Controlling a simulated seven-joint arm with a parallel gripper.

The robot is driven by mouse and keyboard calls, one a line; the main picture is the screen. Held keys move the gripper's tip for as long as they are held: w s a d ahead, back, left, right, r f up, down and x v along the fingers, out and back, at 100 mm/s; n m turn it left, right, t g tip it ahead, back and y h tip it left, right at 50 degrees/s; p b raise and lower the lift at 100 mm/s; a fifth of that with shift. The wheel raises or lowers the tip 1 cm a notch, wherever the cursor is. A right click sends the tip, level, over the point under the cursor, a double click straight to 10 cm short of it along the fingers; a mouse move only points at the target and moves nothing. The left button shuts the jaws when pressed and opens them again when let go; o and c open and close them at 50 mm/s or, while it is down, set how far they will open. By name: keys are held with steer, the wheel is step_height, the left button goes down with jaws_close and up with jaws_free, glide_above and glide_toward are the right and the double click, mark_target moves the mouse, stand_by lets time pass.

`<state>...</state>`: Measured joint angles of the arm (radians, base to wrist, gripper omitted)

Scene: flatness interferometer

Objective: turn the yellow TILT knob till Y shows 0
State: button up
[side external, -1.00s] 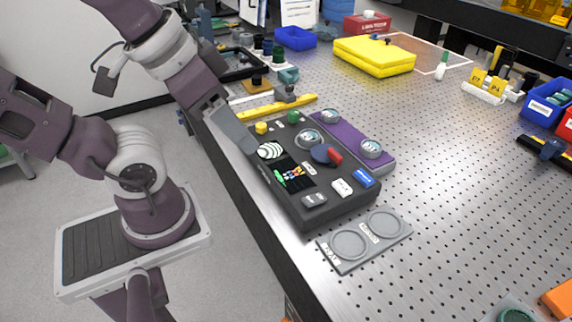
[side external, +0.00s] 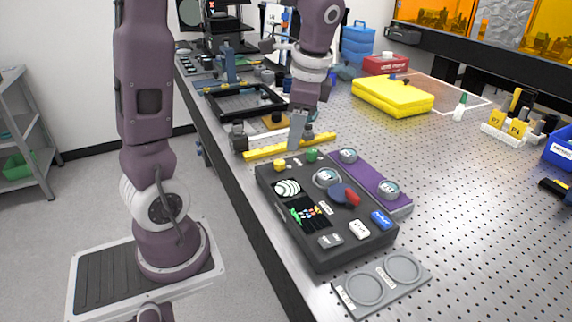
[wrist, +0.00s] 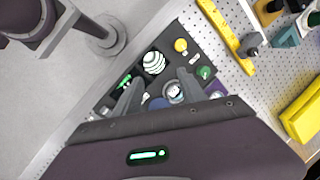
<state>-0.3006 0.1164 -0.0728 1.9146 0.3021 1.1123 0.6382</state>
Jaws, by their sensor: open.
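A dark grey console (side external: 325,262) lies on the perforated bench. The yellow knob (side external: 279,165) stands at its far left corner, with a green knob (side external: 312,154) to its right. In the wrist view the yellow knob (wrist: 180,45) and green knob (wrist: 205,72) lie beyond my fingertips. A striped fringe disc (side external: 287,188) and a dark display (side external: 310,212) with coloured marks are on the console; the Y value is too small to read. My gripper (side external: 294,146) is open and empty, and appears near the far end of the console. It also shows in the wrist view (wrist: 159,78).
A yellow bar (side external: 262,152) lies just past the console's far edge. A purple plate (side external: 365,172) with round silver parts is along its right side. A grey two-ring plate (side external: 402,270) lies at the near end.

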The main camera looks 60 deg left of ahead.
mark_target(280, 162)
steer(key=a+f+m+g, duration=0.1)
steer(key=a+f, duration=0.2)
steer(key=f, duration=0.1)
steer(key=w+a+f+m+g, duration=0.1)
steer(key=a+f, duration=0.2)
steer(key=f, duration=0.1)
steer(key=a+f, duration=0.3)
steer(key=f, duration=0.2)
steer(key=shift+w+a+f+m+g, duration=0.1)
steer(key=shift+w+a+m+g, duration=0.15)
steer(key=shift+m+g, duration=0.15)
steer(key=shift+c, duration=0.5)
jaws_close()
